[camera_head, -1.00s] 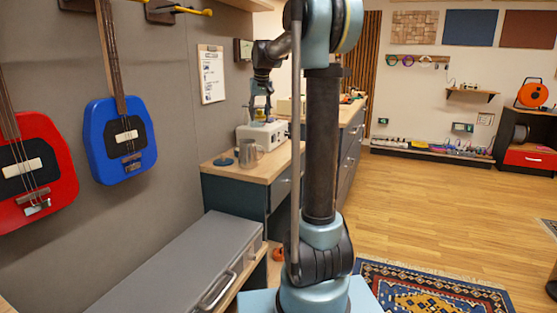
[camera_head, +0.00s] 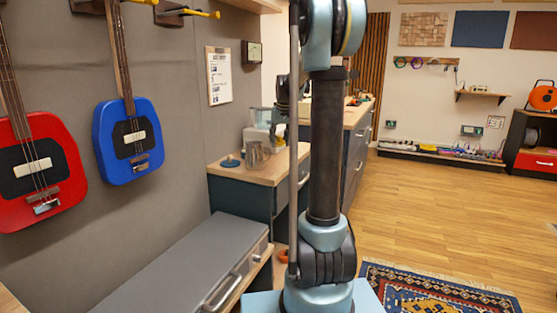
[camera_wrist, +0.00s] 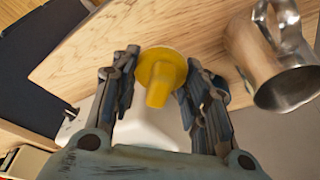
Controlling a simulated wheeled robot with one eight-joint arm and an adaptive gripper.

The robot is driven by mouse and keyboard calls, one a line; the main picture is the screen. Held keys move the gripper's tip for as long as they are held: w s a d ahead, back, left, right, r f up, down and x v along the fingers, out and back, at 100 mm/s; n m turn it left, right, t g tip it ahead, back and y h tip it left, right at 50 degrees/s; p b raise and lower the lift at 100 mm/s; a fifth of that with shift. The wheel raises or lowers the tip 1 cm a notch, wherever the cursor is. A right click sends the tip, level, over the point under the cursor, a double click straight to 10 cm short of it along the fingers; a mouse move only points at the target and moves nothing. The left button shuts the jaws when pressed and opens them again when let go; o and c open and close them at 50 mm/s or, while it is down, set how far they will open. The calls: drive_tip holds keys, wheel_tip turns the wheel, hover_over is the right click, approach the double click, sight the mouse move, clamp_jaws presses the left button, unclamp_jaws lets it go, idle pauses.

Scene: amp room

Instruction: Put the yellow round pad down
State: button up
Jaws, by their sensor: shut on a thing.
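The yellow round pad (camera_wrist: 160,72) is a disc with a short stem, seen in the wrist view. It sits between the fingers of my gripper (camera_wrist: 163,63), which is shut on it. Behind it in that view lies the light wooden counter top (camera_wrist: 85,45); I cannot tell how far the pad is from it. In the head view, my arm's end is near the white machine (camera_head: 256,137) on the counter, partly hidden behind my arm column.
A metal mug (camera_wrist: 280,60) stands right of the pad in the wrist view; the mug also shows in the head view (camera_head: 257,156). A blue round object (camera_head: 230,162) lies on the counter left of the mug. A grey-topped case (camera_head: 180,262) is in front.

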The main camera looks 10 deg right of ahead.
sight(279, 161)
wheel_tip(279, 161, down, 7)
idle(0.5)
drive_tip(key=shift+s+f, duration=0.2)
drive_tip(key=shift+f, duration=0.15)
drive_tip(key=o, duration=0.9)
drive_tip(key=shift+o, duration=0.5)
drive_tip(key=shift+w+f, duration=0.2)
drive_tip(key=shift+f, duration=0.1)
drive_tip(key=shift+r, duration=0.15)
